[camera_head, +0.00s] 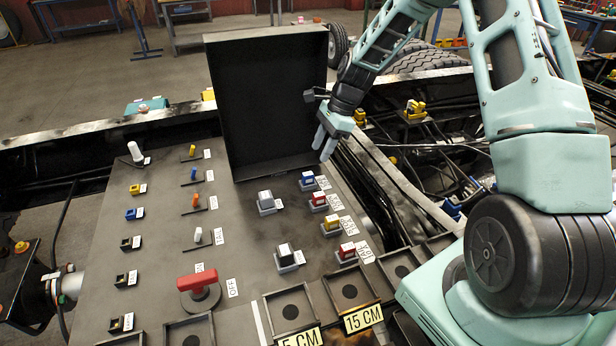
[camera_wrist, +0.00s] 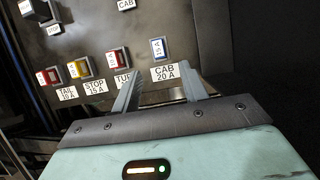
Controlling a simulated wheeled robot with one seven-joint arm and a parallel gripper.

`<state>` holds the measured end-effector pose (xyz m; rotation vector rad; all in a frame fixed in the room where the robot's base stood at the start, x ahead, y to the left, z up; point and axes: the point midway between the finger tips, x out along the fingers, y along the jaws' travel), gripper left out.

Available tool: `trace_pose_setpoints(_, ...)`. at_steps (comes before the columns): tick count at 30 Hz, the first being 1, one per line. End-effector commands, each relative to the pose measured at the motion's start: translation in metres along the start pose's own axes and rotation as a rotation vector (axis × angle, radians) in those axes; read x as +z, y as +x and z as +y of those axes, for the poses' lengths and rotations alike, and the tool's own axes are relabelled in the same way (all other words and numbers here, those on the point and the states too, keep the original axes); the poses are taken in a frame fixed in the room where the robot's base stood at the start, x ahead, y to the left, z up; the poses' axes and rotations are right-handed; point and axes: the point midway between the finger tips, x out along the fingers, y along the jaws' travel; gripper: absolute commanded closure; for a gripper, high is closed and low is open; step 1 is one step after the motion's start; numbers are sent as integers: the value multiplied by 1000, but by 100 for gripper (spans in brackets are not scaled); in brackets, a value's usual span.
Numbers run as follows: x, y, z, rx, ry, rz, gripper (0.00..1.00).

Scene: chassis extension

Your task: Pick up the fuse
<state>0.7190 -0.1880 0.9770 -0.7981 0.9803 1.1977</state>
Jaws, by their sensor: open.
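The blue fuse (camera_head: 308,178) sits upright in its holder on the grey panel, just below the black box. In the wrist view the blue fuse (camera_wrist: 158,48) stands above a "CAB 20 A" label. A red fuse (camera_wrist: 117,58), a yellow fuse (camera_wrist: 79,68) and another red fuse (camera_wrist: 48,76) stand in a row to its left. My gripper (camera_head: 323,148) is open and empty, above and slightly right of the blue fuse, apart from it. In the wrist view my gripper's fingers (camera_wrist: 162,88) point toward the panel, with the blue fuse beyond the gap between them.
A tall open black box (camera_head: 266,110) rises behind the fuse row, close to my gripper. Two relay-like blocks (camera_head: 266,200) stand left of the row. A red switch handle (camera_head: 198,281) and square black trays (camera_head: 349,291) lie nearer. Cables run right of the panel.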

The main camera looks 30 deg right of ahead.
Motion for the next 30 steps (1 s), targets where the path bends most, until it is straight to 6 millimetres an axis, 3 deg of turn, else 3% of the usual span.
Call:
trace_pose_setpoints(3, 1, 17, 1, 3, -2, -1, 56)
trace_pose_setpoints(11, 1, 35, 1, 2, -2, 0, 56)
trace_pose_setpoints(21, 1, 76, 2, 1, -2, 0, 56)
trace_pose_setpoints(29, 0, 80, 1, -1, -3, 1, 56)
trace_pose_setpoints(30, 0, 80, 2, -1, -3, 1, 62)
